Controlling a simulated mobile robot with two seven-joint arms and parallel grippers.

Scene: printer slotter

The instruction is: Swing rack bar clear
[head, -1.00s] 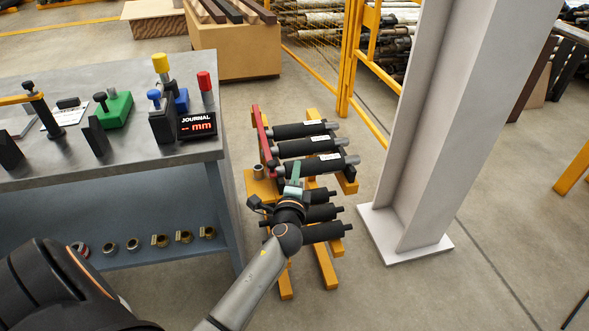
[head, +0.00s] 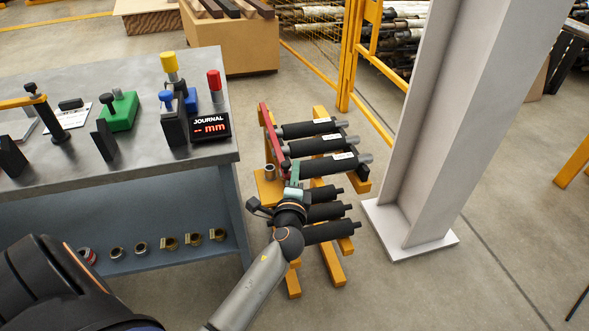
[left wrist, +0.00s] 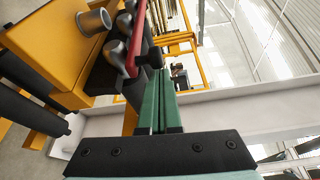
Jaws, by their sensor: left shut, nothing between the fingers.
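The red rack bar (head: 273,138) runs along the left ends of the dark rollers (head: 322,145) on the yellow rack (head: 267,190). In the left wrist view the bar (left wrist: 136,42) slants down to its near end, with a black knob (left wrist: 153,58) beside it. My left gripper (head: 294,168) is at the near end of the bar, with its green fingers shut and empty. In the left wrist view the fingertips (left wrist: 161,74) are close to the bar's end and knob; I cannot tell if they touch. My right gripper is not in view.
A grey workbench (head: 70,180) with gauges and a journal display (head: 210,127) stands left of the rack. A pale steel column (head: 425,130) stands to the right, with a yellow fence (head: 345,60) behind. Open floor lies between rack and column.

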